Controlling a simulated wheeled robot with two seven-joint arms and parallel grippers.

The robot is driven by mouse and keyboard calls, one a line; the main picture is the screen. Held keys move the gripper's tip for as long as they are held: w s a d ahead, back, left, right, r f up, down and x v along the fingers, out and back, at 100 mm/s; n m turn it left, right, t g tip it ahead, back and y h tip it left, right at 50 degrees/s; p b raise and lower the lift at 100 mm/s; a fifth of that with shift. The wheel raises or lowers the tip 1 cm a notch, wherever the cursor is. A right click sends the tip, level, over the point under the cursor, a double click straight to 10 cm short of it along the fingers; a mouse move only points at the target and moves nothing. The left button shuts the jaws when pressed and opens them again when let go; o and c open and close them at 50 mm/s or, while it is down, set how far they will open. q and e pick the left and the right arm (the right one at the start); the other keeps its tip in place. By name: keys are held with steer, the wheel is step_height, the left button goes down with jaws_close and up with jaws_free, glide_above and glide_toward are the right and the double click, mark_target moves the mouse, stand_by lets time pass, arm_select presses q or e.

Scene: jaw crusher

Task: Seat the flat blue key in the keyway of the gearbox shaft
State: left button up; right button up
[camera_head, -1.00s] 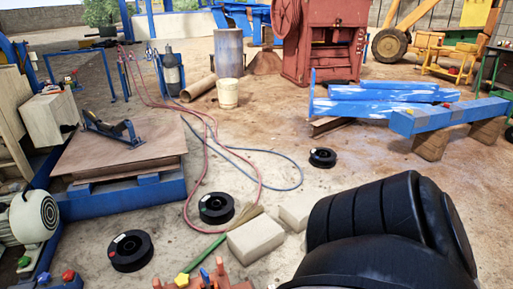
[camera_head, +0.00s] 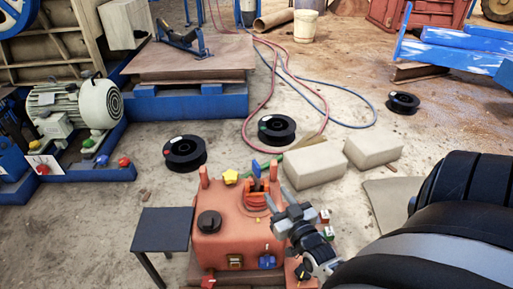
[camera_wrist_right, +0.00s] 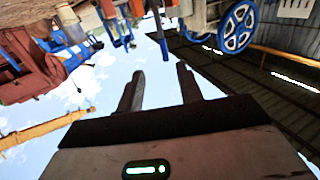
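The orange-red gearbox (camera_head: 222,243) stands at the bottom middle of the head view. A round red fitting (camera_head: 257,200) sits on its top; I cannot make out a keyway. A small flat blue piece (camera_head: 256,168) stands up by this fitting; I cannot be sure it is the key. My right gripper (camera_head: 277,199) is in front of the right side of the gearbox top, close to the fitting. In the right wrist view its two fingers (camera_wrist_right: 160,88) are apart, with only sky and distant things between them. My left gripper is out of view.
A small grey table (camera_head: 163,229) stands left of the gearbox. Pale blocks (camera_head: 314,165) and black spools (camera_head: 185,153) lie on the floor behind. A green and white motor (camera_head: 75,108) is at left. Red and blue hoses cross the open floor.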

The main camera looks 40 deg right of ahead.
mark_target(254, 165)
steer(key=b+x, duration=0.2)
steer(key=x, duration=0.7)
steer(key=shift+w+a+b, duration=0.1)
steer(key=shift+b, duration=0.2)
steer(key=x, duration=0.1)
steer(key=b+x, duration=0.2)
steer(key=shift+w+a, duration=0.15)
steer(key=shift+w, duration=0.85)
steer(key=shift+d+r, duration=0.1)
steer(key=shift+d, duration=0.15)
steer(key=c, duration=0.7)
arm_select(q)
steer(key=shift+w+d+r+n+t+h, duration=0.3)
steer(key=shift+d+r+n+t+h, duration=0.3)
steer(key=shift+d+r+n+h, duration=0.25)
arm_select(e)
jaws_close()
